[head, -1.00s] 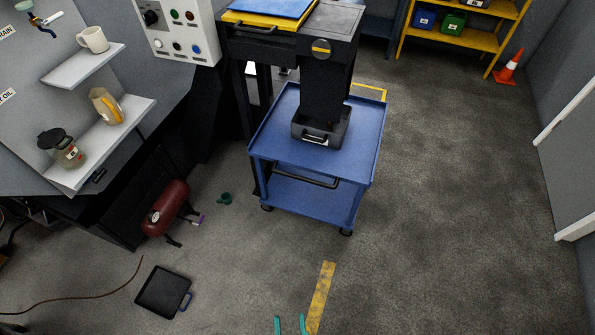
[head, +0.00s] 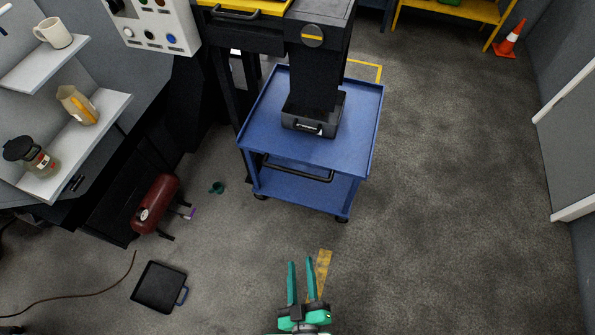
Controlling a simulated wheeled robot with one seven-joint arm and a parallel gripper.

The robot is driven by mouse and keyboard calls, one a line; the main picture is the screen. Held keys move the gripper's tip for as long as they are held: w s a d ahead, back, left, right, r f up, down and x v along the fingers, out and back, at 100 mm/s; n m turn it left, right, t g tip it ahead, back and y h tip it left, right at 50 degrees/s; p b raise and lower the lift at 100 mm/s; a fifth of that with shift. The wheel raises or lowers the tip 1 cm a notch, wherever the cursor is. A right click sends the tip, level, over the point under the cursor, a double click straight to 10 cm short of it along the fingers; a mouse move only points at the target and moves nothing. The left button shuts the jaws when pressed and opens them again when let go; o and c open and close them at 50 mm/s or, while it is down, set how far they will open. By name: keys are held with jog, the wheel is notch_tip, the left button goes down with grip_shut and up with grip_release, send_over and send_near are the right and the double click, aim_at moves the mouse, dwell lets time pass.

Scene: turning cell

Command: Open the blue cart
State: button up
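The blue cart (head: 350,150) stands in the upper middle of the head view, with a flat top tray, a lower shelf and dark casters. A black bar handle (head: 297,171) runs across its front. A dark box with a handle (head: 310,118) rests on its top tray under a black machine column. My gripper (head: 301,260) is at the bottom middle, its two green fingers apart and empty. It is well short of the cart, with bare floor between them.
A red tank (head: 155,205) and a small green cup (head: 217,187) are left of the cart. A black tray (head: 159,287) lies on the floor at lower left. An orange cone (head: 509,38) stands at the far right. The floor right of the cart is clear.

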jog(key=w+d+f+n, duration=0.1)
jog(key=w+f+n, duration=0.35)
jog(key=w, duration=0.35)
jog(key=w+f+n, duration=0.3)
jog(key=w+f, duration=0.3)
jog(key=w, duration=0.1)
jog(key=n, duration=0.5)
send_near(296, 171)
jog(key=shift+y, duration=0.3)
jog(key=x, duration=0.6)
jog(key=f+x, duration=0.1)
jog(key=x, duration=0.3)
jog(key=shift+d, duration=0.2)
grip_shut()
